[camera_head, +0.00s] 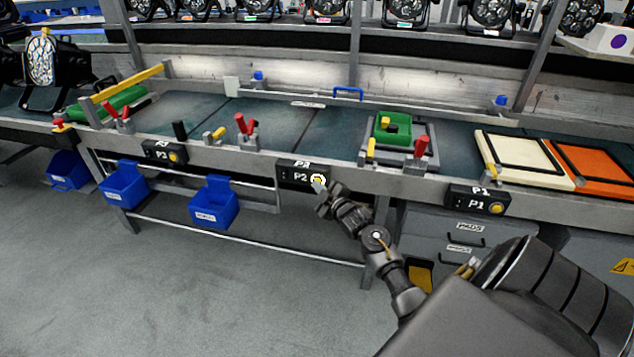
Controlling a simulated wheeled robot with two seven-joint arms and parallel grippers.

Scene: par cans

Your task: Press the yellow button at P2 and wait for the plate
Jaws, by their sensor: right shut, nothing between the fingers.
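The P2 box (297,175) is a black box on the front rail of the bench. Its yellow button (318,180) has a pale, bright rim. My right gripper (322,190) is shut and empty, with its tips right at the lower edge of the button. I cannot tell whether the tips touch or press it. A grey plate (428,157) with a green block (392,134) on it sits on the line to the right of P2. The line surface behind P2 (330,135) is bare. My left gripper is out of view.
The P3 box (165,151) and the P1 box (478,200) sit on the same rail. Red-handled clamps (247,126) stand along the bench edge. Blue bins (213,203) hang below. Cream (523,158) and orange (590,168) panels lie at the right.

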